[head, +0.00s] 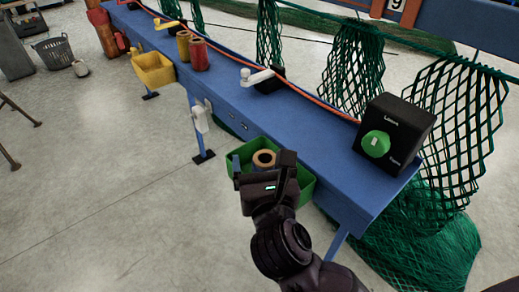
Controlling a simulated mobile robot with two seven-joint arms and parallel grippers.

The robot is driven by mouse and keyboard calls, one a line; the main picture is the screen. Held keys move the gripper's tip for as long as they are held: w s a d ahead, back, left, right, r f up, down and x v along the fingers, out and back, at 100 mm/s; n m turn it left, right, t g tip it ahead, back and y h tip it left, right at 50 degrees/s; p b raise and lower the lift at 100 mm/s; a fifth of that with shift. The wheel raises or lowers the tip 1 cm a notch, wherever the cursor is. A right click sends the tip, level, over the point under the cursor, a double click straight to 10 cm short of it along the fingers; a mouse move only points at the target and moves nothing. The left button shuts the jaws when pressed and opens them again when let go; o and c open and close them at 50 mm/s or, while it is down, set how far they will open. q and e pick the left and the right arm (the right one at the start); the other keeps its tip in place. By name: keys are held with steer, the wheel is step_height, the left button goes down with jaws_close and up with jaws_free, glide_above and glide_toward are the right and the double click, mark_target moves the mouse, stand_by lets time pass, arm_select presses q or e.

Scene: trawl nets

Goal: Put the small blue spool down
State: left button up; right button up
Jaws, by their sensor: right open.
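A small blue shape (236,164), which may be the small blue spool, shows at the left end of the green bin (304,188), right beside my right gripper. My gripper hides much of it, so I cannot tell whether they touch. A tan and brown spool (264,159) stands in the same bin, showing between the fingers. My right gripper (263,168) is open and over the front of the bin, hiding part of it. My left gripper is not in view.
The blue bench (300,118) runs behind the bin. It carries a black box with a green knob (376,144) and a white crank (256,77). A yellow bin (153,69) and red spools (199,55) are farther left. Green nets (450,120) hang behind.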

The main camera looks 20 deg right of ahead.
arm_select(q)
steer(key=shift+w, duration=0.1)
arm_select(e)
steer(key=s+a, duration=0.1)
steer(key=s, duration=0.6)
steer(key=shift+s+a, duration=0.15)
steer(key=shift+s, duration=0.05)
arm_select(q)
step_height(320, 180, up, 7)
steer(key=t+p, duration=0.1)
steer(key=p, duration=0.7)
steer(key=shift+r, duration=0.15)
arm_select(e)
steer(key=s+d+f+m+g+y, duration=0.1)
steer(key=s+d+f+m, duration=0.3)
steer(key=m, duration=0.7)
steer(key=s+d+f+m+g+y, duration=0.1)
steer(key=s+d+f+m+g, duration=0.2)
steer(key=f+m, duration=0.6)
steer(key=s+d+f+m+g+y, duration=0.1)
steer(key=s+d+f+m, duration=0.5)
steer(key=m, duration=0.6)
steer(key=shift+s+d+f+m+g, duration=0.25)
steer(key=shift+s+d+m+g, duration=0.15)
steer(key=shift+s+d+g, duration=0.6)
